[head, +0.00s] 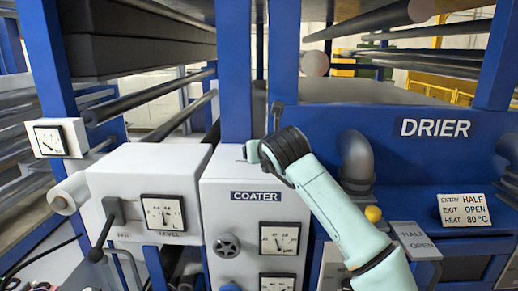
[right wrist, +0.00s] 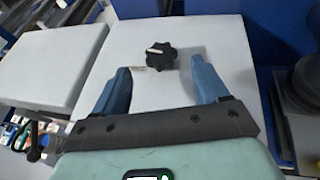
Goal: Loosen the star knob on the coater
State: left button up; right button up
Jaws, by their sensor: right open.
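The star knob (right wrist: 161,56) is black and lobed, with a pale mark on its upper left. In the right wrist view it sits on the white top of the coater (right wrist: 215,40). My right gripper (right wrist: 159,68) is open, with its two blue fingers apart on either side below the knob. The knob lies just beyond the gap between the fingertips, and I see no contact. In the head view my right arm reaches to the top of the coater (head: 215,205), and the knob cannot be made out there. My left gripper is not in view.
The level box (head: 125,185) with a lever (head: 103,238) stands left of the coater. A grey handwheel (head: 227,246) and gauges are on the coater's front. A blue post (head: 235,70) rises behind it. The drier (head: 400,165) with a grey pipe (head: 355,158) stands right.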

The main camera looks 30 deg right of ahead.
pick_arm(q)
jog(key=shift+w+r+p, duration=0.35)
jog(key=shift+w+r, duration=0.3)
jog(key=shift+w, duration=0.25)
pick_arm(e)
jog(key=shift+x, duration=2.25)
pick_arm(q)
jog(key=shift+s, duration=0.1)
pick_arm(e)
jog(key=shift+r, duration=0.1)
jog(key=shift+c, duration=0.3)
jog(key=c, duration=1)
jog(key=shift+s+d+n+y, duration=0.1)
jog(key=shift+d+n+y, duration=0.1)
jog(key=shift+n+y, duration=0.4)
jog(key=shift+d+n+t+y, duration=0.1)
jog(key=shift+n+t+y, duration=0.3)
jog(key=shift+n+y, duration=0.65)
jog(key=o, duration=1.1)
jog(key=shift+c, duration=0.2)
